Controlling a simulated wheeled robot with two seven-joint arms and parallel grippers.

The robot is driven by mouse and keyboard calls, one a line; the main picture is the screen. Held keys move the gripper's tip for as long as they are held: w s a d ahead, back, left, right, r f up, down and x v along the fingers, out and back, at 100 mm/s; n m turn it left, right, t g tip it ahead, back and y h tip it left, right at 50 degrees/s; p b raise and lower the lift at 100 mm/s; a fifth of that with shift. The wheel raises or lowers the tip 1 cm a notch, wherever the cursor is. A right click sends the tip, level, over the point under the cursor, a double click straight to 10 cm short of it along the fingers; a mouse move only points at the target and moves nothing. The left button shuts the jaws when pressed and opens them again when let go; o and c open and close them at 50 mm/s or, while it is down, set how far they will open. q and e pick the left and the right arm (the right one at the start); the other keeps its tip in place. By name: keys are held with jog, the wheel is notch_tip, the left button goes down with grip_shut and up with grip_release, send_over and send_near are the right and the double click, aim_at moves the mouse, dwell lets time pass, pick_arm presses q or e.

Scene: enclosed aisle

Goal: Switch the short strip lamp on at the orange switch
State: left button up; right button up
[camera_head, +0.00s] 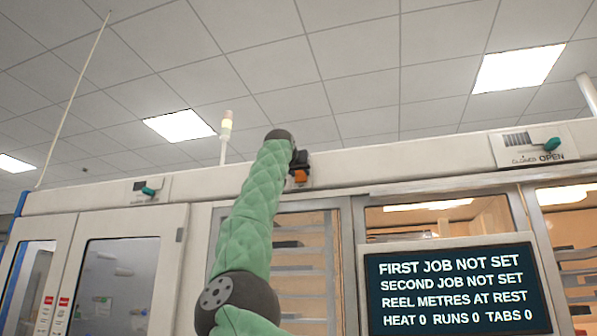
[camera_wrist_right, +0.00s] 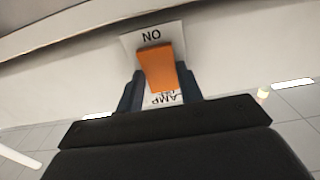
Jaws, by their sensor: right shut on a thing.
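The orange switch (camera_head: 300,177) is on the pale upper rail of the machine front, near the middle of the head view. My right gripper (camera_head: 301,163) is up against it, with my green-sleeved arm rising from below. In the right wrist view, the orange switch (camera_wrist_right: 160,66) sits between the two dark fingers of my right gripper (camera_wrist_right: 160,88), which is shut on it. The switch's white label (camera_wrist_right: 134,42) appears upside down, with "ON" on one side and a partly hidden "LAMP" on the other. I cannot make out the short strip lamp. My left gripper is not in view.
A display screen (camera_head: 455,290) stands at lower right. Teal handles (camera_head: 551,145) and (camera_head: 149,191) sit on the rail to either side. A signal light post (camera_head: 225,130) rises behind the rail. Glass doors (camera_head: 110,280) are at left.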

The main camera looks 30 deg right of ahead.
jog(key=shift+d+f+t+h+p, duration=0.1)
jog(key=shift+f+t+h+p, duration=0.1)
jog(key=shift+t+h+p, duration=0.2)
jog(key=shift+f, duration=0.15)
jog(key=shift+t+h+b, duration=0.3)
jog(key=shift+t+h, duration=0.1)
jog(key=o, duration=1)
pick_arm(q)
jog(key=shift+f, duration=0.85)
pick_arm(e)
jog(key=shift+t, duration=0.3)
